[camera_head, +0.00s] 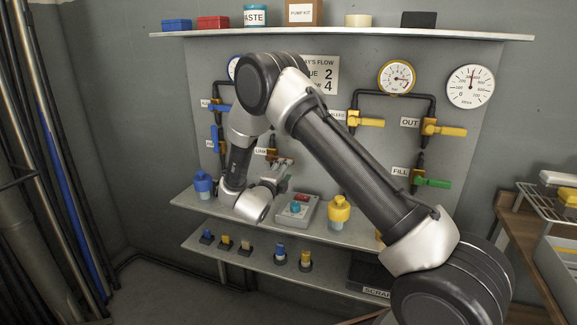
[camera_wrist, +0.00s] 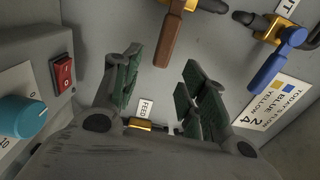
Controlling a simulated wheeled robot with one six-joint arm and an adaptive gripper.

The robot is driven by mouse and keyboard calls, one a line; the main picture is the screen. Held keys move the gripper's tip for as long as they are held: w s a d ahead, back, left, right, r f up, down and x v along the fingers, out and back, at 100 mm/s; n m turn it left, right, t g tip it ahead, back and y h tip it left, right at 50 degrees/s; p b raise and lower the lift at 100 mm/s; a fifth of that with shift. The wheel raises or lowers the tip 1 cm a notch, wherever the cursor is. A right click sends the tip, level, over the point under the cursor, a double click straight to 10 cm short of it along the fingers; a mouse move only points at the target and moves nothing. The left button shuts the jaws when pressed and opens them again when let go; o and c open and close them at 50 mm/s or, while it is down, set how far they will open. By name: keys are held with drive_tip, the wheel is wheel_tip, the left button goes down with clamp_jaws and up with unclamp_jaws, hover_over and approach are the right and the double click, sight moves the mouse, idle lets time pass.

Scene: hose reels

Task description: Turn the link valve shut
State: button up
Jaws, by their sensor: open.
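The link valve (camera_head: 272,154) is on the back panel, beside its LINK label, partly behind my arm in the head view. In the wrist view, a brown lever (camera_wrist: 168,40), which looks like this valve's handle, hangs from a brass body at the top. In the head view my gripper (camera_head: 282,168) is small, just below the link valve.
A control box (camera_head: 297,209) with a red switch (camera_wrist: 62,74) and teal knob (camera_wrist: 22,116) is close by. A blue-handled valve (camera_wrist: 278,58) and a FEED label (camera_wrist: 145,108) are near my fingers. Yellow valves (camera_head: 443,130) and a green one (camera_head: 432,182) are further right.

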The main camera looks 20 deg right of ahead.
drive_tip(key=v, duration=0.4)
wheel_tip(320, 180, up, 13)
drive_tip(key=w+n+y, duration=0.2)
drive_tip(key=n+y, duration=0.6)
drive_tip(key=s+d+r+n+g+y, duration=0.1)
drive_tip(key=s+r+n+g+y, duration=0.1)
drive_tip(key=s+r+n+y, duration=0.25)
drive_tip(key=s+d+r+n+g, duration=0.1)
drive_tip(key=s+d+n, duration=0.3)
drive_tip(key=s, duration=0.9)
drive_tip(key=s+d+r+n+g+h, duration=0.1)
drive_tip(key=s+d+n+g, duration=0.3)
drive_tip(key=s, duration=0.9)
drive_tip(key=s+d+r+n+g+h, duration=0.1)
drive_tip(key=s+d+n+g, duration=0.2)
drive_tip(key=s, duration=1)
drive_tip(key=d+n, duration=0.2)
drive_tip(key=shift+d, duration=0.4)
